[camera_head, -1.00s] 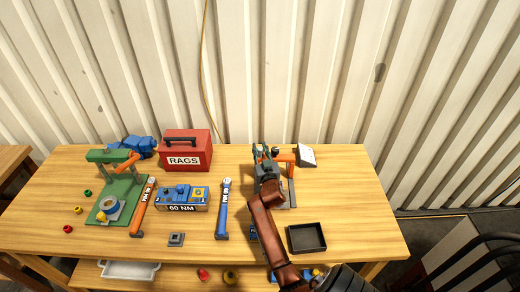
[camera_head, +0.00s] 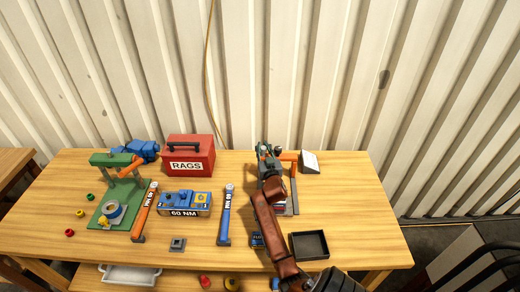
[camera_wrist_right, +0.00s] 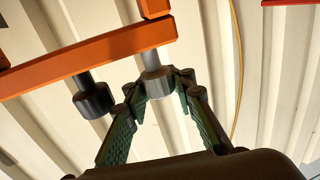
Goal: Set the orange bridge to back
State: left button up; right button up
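The orange bridge (camera_head: 288,156) stands toward the back right of the table, partly hidden behind my right gripper. My right gripper (camera_head: 266,148) is at the bridge's left end. In the right wrist view its green-padded fingers (camera_wrist_right: 158,84) are apart, with one knob (camera_wrist_right: 155,80) at or between the fingertips. I cannot tell whether they touch it. My left gripper is not in view.
A red RAGS box (camera_head: 190,155), a blue 60 NM block (camera_head: 185,203), torque wrenches and a green stand (camera_head: 112,200) are to the left. A black tray (camera_head: 309,245) is at the front right. A white sloped panel (camera_head: 309,160) stands right of the bridge. The right table end is clear.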

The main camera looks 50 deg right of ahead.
jog(key=shift+o, duration=1.2)
jog(key=shift+s, duration=0.1)
jog(key=shift+r, duration=0.35)
notch_tip(320, 180, up, 9)
jog(key=shift+r, duration=0.15)
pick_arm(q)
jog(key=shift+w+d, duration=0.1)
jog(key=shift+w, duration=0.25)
